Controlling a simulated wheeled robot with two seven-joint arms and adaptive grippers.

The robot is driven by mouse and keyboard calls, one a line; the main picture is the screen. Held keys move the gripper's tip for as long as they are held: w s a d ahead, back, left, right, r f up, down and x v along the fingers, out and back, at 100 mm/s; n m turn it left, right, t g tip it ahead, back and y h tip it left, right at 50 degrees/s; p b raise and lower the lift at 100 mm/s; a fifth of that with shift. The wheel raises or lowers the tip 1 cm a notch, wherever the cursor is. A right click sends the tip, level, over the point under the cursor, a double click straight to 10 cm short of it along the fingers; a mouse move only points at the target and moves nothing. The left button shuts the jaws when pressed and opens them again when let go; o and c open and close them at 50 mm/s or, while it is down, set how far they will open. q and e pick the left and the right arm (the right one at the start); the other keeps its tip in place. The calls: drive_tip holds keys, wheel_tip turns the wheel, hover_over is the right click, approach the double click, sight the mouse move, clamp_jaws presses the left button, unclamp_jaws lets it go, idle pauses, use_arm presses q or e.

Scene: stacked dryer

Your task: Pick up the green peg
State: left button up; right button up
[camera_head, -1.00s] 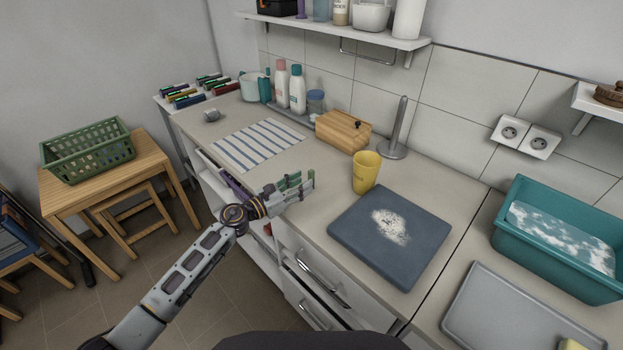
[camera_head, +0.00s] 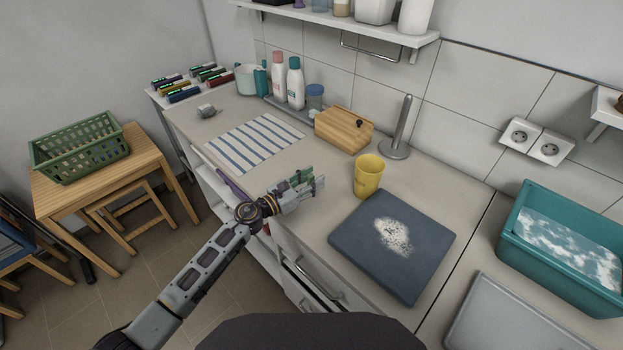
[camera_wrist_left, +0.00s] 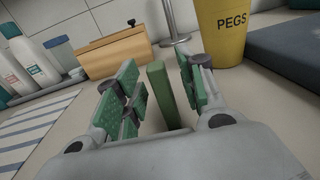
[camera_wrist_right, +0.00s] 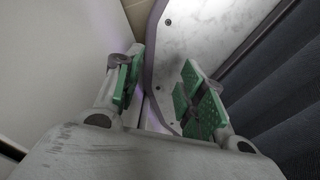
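The green peg (camera_wrist_left: 160,92) shows in the left wrist view as an upright, narrow green bar over the worktop. My left gripper (camera_wrist_left: 158,92) is open, with one green-padded finger on each side of the peg; I cannot tell whether either pad touches it. In the head view my left gripper (camera_head: 308,183) is low over the worktop's front edge, left of the yellow cup; there I cannot tell the peg from the green pads. My right gripper (camera_wrist_right: 158,92) is open and empty in its wrist view, and out of sight in the head view.
The yellow cup (camera_head: 369,178), labelled PEGS, stands right of my left gripper. A dark blue board (camera_head: 420,250) with white powder lies nearer the front. A wooden box (camera_head: 343,130) stands behind. A striped cloth (camera_head: 253,142) lies to the left. Bare worktop surrounds the gripper.

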use_arm(q)
drive_tip(key=shift+s+r, duration=0.15)
drive_tip(key=shift+s, duration=0.1)
drive_tip(key=shift+w, duration=0.15)
drive_tip(key=c, duration=0.8)
use_arm(e)
drive_tip(key=shift+s+d, duration=0.3)
drive_tip(key=shift+d, duration=0.45)
drive_tip(key=shift+a, duration=0.15)
